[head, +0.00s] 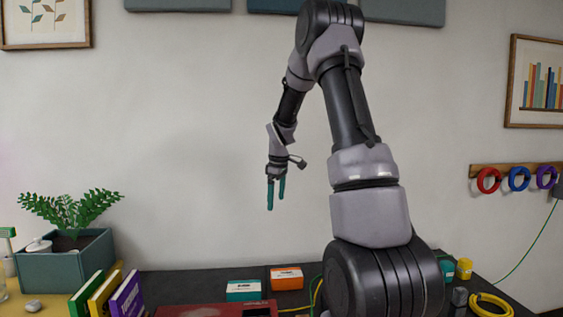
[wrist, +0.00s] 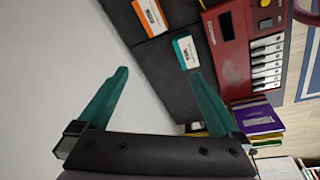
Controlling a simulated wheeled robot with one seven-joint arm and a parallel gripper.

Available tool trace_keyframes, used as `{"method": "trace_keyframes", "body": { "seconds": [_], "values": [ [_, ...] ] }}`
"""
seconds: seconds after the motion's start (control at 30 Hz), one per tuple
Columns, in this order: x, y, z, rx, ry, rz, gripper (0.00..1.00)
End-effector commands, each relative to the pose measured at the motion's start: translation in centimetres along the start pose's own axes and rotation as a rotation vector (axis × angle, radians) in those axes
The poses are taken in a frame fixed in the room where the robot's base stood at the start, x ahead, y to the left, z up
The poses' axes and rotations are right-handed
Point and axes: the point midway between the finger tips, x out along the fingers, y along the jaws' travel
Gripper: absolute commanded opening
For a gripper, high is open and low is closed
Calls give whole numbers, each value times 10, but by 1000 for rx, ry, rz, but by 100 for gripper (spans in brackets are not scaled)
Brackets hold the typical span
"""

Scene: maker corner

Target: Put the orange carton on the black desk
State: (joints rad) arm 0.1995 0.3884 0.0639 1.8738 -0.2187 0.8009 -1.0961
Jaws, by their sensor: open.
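The orange carton (head: 287,278), with a white label, lies on a dark surface at the back, against the wall. It also shows at the top of the wrist view (wrist: 151,16). The black desk (head: 185,286) is a dark top along the wall; a seam crosses the dark surface between the orange carton and a teal carton in the wrist view. My gripper (head: 275,207) has teal fingers, is open and empty, and hangs well above the desk near the wall. In the wrist view its fingers (wrist: 158,73) are spread, with neither carton between them.
The teal carton (head: 244,290) lies left of the orange one. A red device with keys (wrist: 236,42) is nearby. Books (head: 108,293) and a potted plant (head: 66,245) stand at left. Yellow cable (head: 490,304) and small jars (head: 464,269) are at right. My arm hides part of the desk.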

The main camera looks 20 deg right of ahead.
Motion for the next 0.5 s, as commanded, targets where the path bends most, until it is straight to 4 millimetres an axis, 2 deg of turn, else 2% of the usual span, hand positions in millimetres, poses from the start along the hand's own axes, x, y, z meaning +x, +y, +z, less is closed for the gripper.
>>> {"method": "trace_keyframes", "body": {
  "seconds": [0.03,0.2,0.4,0.5],
  "values": [
    [-31,-13,0,60,25,21,100],
    [-108,-62,11,289,106,51,100],
    [-178,-127,37,553,219,52,100],
    [-204,-161,54,683,280,37,100]
  ]
}}
